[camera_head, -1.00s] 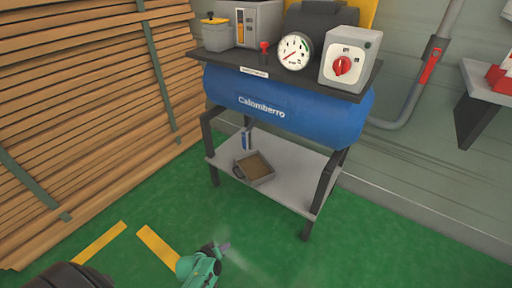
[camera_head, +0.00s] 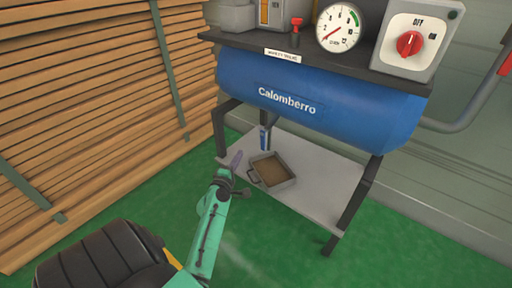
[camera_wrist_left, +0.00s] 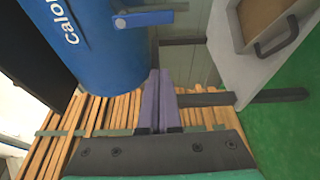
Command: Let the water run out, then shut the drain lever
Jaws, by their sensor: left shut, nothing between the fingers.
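The blue drain lever (camera_head: 265,138) hangs below the left part of the blue tank (camera_head: 305,98). In the left wrist view the lever (camera_wrist_left: 145,19) shows as a blue bar at the top, beyond my fingertips and apart from them. My left gripper (camera_head: 237,160) is in front of the stand, left of and below the lever. Its fingers (camera_wrist_left: 159,75) are together and hold nothing. A grey pan (camera_head: 275,173) with a brown inside sits on the lower shelf (camera_head: 320,185), right of my gripper. I cannot make out running water. My right gripper is not in view.
The stand's black front-right leg (camera_head: 352,205) and front-left leg (camera_head: 221,130) flank the shelf. A gauge (camera_head: 338,27) and a switch box with a red knob (camera_head: 409,43) are on top. Stacked planks (camera_head: 80,110) fill the left. Green floor (camera_head: 300,250) is clear in front.

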